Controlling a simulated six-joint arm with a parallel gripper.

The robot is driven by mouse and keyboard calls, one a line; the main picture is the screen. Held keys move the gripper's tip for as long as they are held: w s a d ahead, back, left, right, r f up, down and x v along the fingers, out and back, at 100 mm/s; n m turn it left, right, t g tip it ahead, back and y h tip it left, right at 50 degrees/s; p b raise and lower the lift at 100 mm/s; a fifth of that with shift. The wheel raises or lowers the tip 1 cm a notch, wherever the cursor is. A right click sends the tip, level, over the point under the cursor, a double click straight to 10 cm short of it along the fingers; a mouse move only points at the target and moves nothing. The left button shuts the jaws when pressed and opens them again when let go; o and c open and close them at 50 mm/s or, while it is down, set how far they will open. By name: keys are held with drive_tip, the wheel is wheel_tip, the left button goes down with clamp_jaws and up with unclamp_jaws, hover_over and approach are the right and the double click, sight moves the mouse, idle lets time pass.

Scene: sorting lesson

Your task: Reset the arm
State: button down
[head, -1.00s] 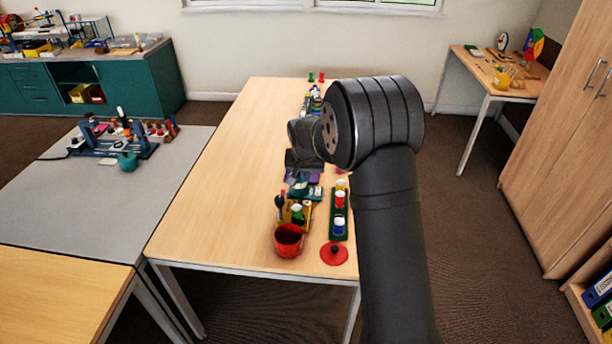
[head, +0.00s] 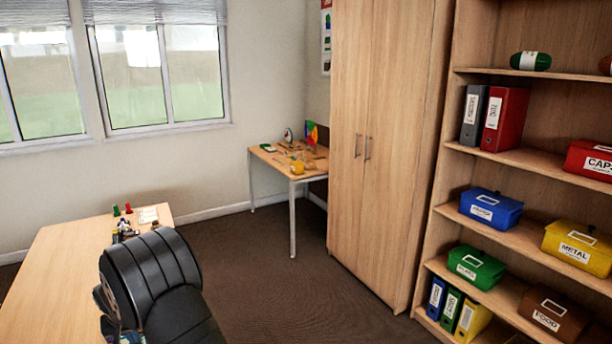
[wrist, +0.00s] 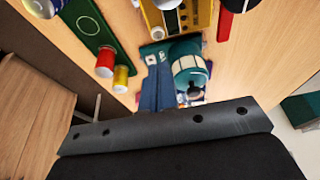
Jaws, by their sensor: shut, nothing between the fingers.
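In the wrist view my gripper (wrist: 158,72) is shut and empty, its two narrow fingers side by side. It points down over the wooden worktable (wrist: 285,50), close to a teal item with a round top (wrist: 190,68). Whether it touches that item I cannot tell. In the head view my dark arm fills the lower left and hides the gripper and most of the items on the worktable (head: 50,265).
In the wrist view a green holder (wrist: 88,22), a red cylinder (wrist: 105,62), a yellow cylinder (wrist: 121,78) and a yellow fixture (wrist: 203,12) lie near the gripper. The head view shows a tall cupboard (head: 385,130), labelled boxes on shelves, a small side table (head: 290,165) and open brown floor.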

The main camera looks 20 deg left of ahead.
drive_tip(key=v, duration=0.2)
drive_tip(key=shift+s+d+r, duration=0.1)
drive_tip(key=shift+r, duration=0.2)
